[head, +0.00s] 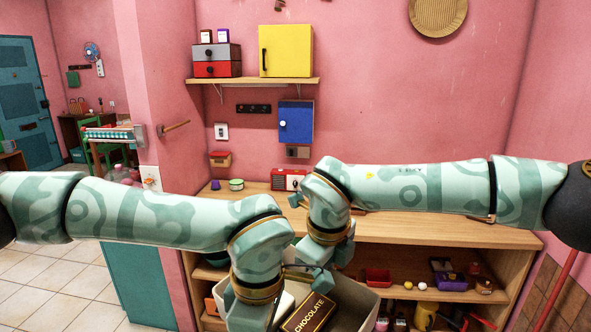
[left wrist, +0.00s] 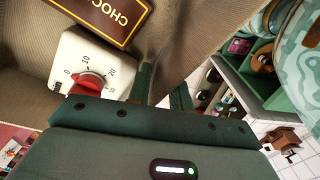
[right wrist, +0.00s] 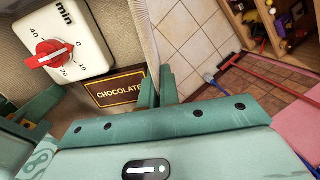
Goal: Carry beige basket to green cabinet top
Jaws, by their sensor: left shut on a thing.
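The beige basket (head: 365,302) is at the bottom middle of the head view, in front of the wooden shelf. A chocolate box (head: 308,315) and a white timer with a red knob (left wrist: 90,72) lie inside it. My left gripper (left wrist: 163,90) is shut on the basket's wall. My right gripper (right wrist: 157,88) has its fingers close on either side of another part of the basket's wall. My arms hide much of the basket in the head view. A green cabinet (head: 138,285) stands at the lower left; its top is mostly hidden by my left arm.
The wooden shelf (head: 440,232) holds a red tray (head: 378,276) and several small items. A wall shelf (head: 250,81) carries a yellow cabinet (head: 286,50). Tiled floor (head: 50,265) is open at left. A red-handled tool (right wrist: 270,72) lies on the floor at right.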

